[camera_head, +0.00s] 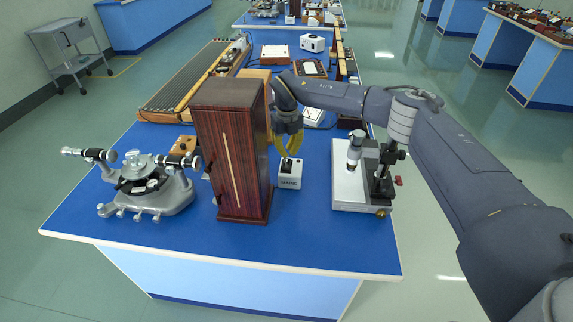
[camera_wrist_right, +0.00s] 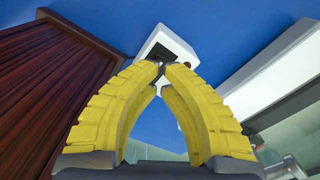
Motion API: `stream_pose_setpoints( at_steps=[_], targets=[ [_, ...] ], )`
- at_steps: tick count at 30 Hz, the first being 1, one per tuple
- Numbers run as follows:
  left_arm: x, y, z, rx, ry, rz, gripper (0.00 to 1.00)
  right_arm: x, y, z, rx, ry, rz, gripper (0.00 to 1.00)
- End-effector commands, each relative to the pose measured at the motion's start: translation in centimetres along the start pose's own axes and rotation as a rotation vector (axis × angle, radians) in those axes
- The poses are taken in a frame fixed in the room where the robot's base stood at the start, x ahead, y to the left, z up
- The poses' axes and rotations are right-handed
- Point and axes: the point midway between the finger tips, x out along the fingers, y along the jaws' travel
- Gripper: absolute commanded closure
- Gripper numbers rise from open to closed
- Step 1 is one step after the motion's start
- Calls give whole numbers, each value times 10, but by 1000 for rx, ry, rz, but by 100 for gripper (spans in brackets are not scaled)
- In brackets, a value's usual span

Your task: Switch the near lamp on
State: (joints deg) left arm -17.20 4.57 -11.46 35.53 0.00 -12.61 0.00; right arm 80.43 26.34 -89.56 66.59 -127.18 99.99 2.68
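A small white switch box (camera_head: 289,182) with a dark label and a black switch on top stands on the blue bench, right of the tall wooden cabinet. It also shows in the right wrist view (camera_wrist_right: 182,38), just beyond the fingertips. My right gripper (camera_head: 290,154), with yellow fingers, points down just above the box. In the wrist view its fingertips (camera_wrist_right: 164,68) come together with nothing visible held between them. They overlap the dark top of the box; I cannot tell whether they touch the switch. Which lamp the box serves is not shown. My left gripper is not in view.
The tall wooden cabinet (camera_head: 228,150) stands close left of my right gripper. A grey spectrometer (camera_head: 146,185) is at the left. A white-based instrument (camera_head: 349,190) with a black stand is to the right. Bare blue bench top lies in front of the box.

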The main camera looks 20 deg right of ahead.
Motion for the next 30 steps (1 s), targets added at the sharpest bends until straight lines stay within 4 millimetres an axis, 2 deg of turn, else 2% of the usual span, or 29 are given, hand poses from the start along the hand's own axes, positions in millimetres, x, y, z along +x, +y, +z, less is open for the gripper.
stream_pose_setpoints(
  at_steps=[30],
  targets=[
    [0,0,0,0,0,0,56,10,0,0,0,0,0,100]
  ],
)
